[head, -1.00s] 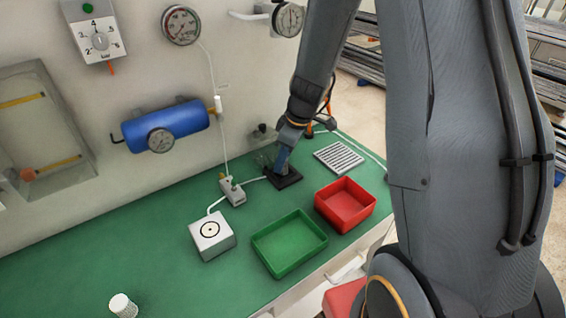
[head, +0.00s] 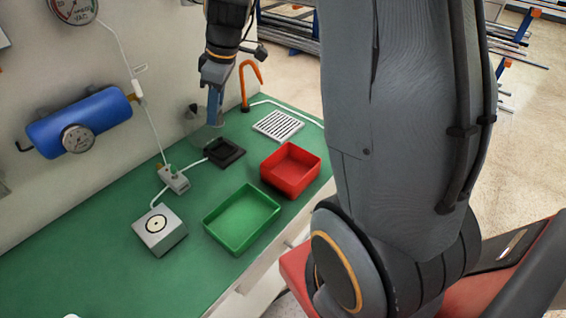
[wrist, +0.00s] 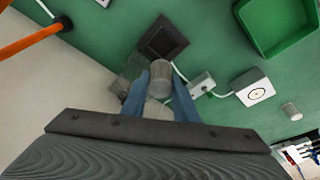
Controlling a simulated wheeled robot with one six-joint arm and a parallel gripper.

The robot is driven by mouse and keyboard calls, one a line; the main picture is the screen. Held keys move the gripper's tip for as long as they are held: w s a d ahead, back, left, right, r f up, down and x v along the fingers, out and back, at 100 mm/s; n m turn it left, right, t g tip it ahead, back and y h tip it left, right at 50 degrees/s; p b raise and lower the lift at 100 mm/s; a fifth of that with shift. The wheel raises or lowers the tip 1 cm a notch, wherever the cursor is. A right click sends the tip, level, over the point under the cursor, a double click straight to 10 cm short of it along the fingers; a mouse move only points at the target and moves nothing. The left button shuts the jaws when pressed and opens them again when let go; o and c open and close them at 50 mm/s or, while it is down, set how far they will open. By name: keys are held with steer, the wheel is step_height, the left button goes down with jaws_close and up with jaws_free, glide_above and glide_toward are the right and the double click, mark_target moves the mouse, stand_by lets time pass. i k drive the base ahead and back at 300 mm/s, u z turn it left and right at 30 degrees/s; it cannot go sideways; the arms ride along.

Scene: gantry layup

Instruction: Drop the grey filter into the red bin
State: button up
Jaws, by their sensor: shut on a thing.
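My gripper (wrist: 160,80) has its blue fingers shut on the grey filter (wrist: 161,75), a ribbed cylinder, in the wrist view. In the head view my gripper (head: 214,118) hangs above the bench near the black square holder (head: 226,153), and the filter between its fingers is hard to make out. The holder also shows in the wrist view (wrist: 163,41), empty and beyond the filter. The red bin (head: 290,168) stands to the right of the gripper in the head view, open and empty. It is not seen in the wrist view.
A green bin (head: 241,219) stands beside the red bin. A clear vessel (head: 203,138) is close behind the holder. A slotted grate (head: 278,126), an orange hook (head: 249,82) and a white box (head: 160,230) are nearby. A pale cylinder (wrist: 291,110) stands farther along the bench.

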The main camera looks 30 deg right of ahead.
mark_target(296, 175)
steer(key=z, duration=0.05)
steer(key=k, duration=0.5)
steer(key=u, duration=1.3)
steer(key=k, duration=0.75)
steer(key=z, duration=1.25)
steer(key=i, duration=0.5)
